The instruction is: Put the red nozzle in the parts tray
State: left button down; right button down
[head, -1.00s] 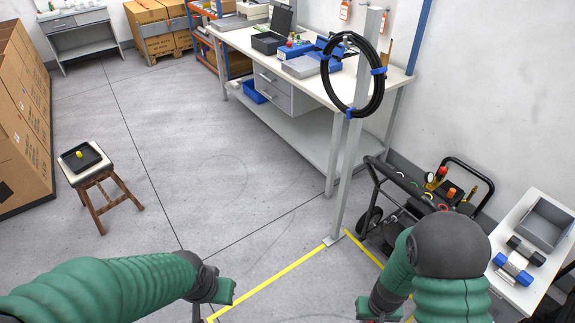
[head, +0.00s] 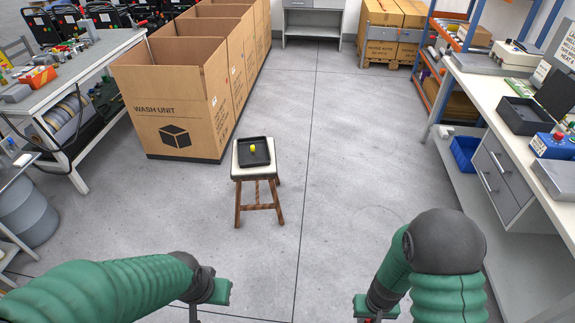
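A black tray (head: 262,160) lies on the pale seat of a wooden stool in the middle of the floor. A small yellow piece (head: 252,148) stands in it. My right gripper (head: 369,317) is at the bottom edge, right of centre, largely cut off. A sliver of red, seemingly the red nozzle (head: 370,320), shows at its fingers. My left gripper (head: 203,312) is at the bottom, left of centre, with its fingertips cut off. Both grippers are nearer to me than the stool and apart from it.
The stool (head: 257,190) has clear floor around it. Large cardboard boxes (head: 175,110) stand behind it to the left. A workbench (head: 505,165) with another black tray (head: 522,116) is on the right. A cluttered bench (head: 88,62) is on the left.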

aim_at(254, 160)
jog(key=i+j+u, duration=0.15)
jog(key=i+u, duration=0.2)
jog(key=i, duration=0.25)
jog(key=i+u, duration=0.35)
jog(key=i, duration=0.2)
jog(key=i+l+u, duration=0.2)
jog(key=i+u, duration=0.15)
jog(key=i, duration=0.25)
jog(key=i+j+z, duration=0.2)
jog(key=i+z, duration=0.2)
jog(key=i, duration=0.2)
jog(key=i+j+z, duration=0.4)
jog(key=i, duration=0.15)
jog(key=i+j+z, duration=0.35)
jog(key=i+j, duration=0.15)
